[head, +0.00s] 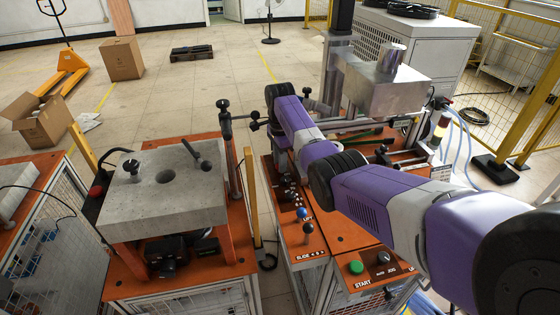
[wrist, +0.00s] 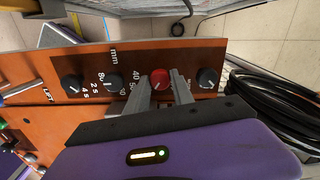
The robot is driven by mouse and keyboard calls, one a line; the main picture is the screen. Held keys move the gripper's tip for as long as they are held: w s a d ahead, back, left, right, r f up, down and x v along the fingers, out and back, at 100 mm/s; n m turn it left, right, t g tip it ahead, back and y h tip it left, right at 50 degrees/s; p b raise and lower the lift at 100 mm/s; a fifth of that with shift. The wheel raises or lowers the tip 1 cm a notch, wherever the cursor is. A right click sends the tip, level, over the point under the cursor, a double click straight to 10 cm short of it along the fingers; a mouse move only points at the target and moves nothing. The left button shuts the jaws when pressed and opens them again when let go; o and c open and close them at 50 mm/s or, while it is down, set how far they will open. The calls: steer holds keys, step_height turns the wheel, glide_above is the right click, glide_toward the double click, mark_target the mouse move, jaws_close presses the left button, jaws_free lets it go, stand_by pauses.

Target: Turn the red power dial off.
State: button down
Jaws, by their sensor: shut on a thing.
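The red power dial (wrist: 160,79) sits on a dark strip of the orange control panel (wrist: 125,60) in the wrist view. My gripper (wrist: 161,84) reaches over the panel with its two grey fingers on either side of the red dial, shut on it. The dial's upper part shows between the fingertips; a pale mark on its face is too small to read. In the head view my purple arm reaches over the orange machine, and its links hide the red dial and the fingers.
Coiled black cable (wrist: 270,100) lies at the right.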

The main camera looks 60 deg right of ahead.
steer(key=n+p, duration=0.1)
steer(key=n, duration=0.3)
steer(key=shift+r, duration=0.1)
steer(key=shift+n+p, duration=0.4)
steer(key=shift+n, duration=1.7)
steer(key=c, duration=1.1)
jaws_free()
